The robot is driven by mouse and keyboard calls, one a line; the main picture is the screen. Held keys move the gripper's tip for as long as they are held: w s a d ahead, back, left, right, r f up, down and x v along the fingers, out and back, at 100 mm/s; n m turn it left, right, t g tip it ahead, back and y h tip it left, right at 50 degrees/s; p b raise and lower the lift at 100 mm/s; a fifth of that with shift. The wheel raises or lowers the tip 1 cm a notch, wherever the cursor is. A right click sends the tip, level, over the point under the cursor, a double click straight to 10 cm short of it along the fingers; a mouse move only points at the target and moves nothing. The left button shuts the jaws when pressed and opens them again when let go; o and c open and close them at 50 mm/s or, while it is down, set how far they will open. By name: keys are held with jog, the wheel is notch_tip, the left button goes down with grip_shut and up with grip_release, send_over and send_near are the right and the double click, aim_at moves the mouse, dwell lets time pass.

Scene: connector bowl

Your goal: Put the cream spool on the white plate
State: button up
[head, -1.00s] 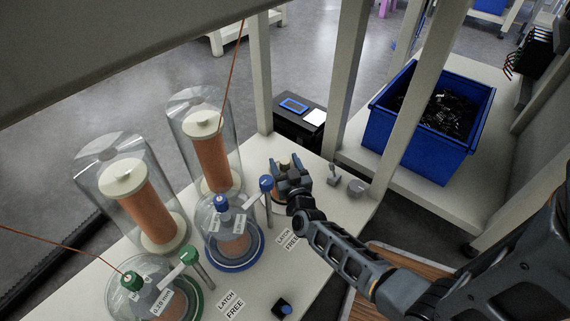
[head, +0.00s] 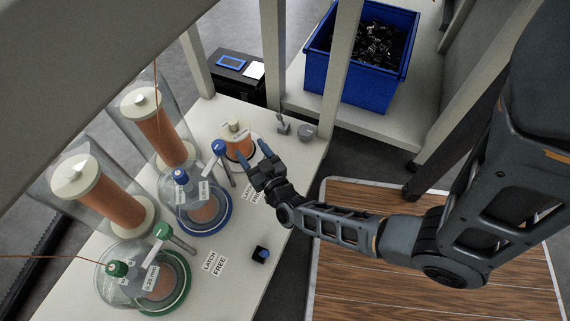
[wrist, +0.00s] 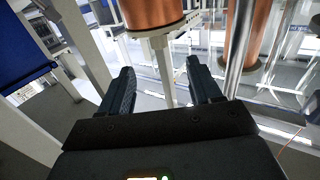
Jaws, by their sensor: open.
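A small cream spool (head: 238,146) with copper winding and a pale top knob stands upright on the white table, in the back part. My gripper (head: 253,165) is open and empty, just in front of it in the head view, with its fingers towards it. In the wrist view the open fingers (wrist: 166,85) have nothing between them that I can see held. A copper winding (wrist: 150,10) shows above them, cut by the frame's top edge. A flat white square (head: 253,70), which may be the white plate, lies on a black box behind the table.
Two tall clear cylinders with copper-wound spools (head: 158,133) stand at left. Clear domes with a blue ring (head: 204,224) and a green ring (head: 180,290) stand nearer. A blue bin (head: 335,80) is at the back right, beyond white posts. A blue frame (head: 231,62) lies beside the white square.

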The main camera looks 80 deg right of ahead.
jog(key=s+a+r+n+t+y, duration=0.1)
jog(key=s+a+r+n+y, duration=0.3)
jog(key=a+r, duration=0.7)
jog(key=s+a+r+n+t+y, duration=0.1)
jog(key=s+a+r+n+y, duration=0.4)
jog(key=r, duration=1.2)
jog(key=s+a+y, duration=0.4)
jog(key=s+a, duration=0.3)
jog(key=shift+s+r+n+t, duration=0.15)
jog(key=shift+r+n+t, duration=0.15)
jog(key=shift+t, duration=0.1)
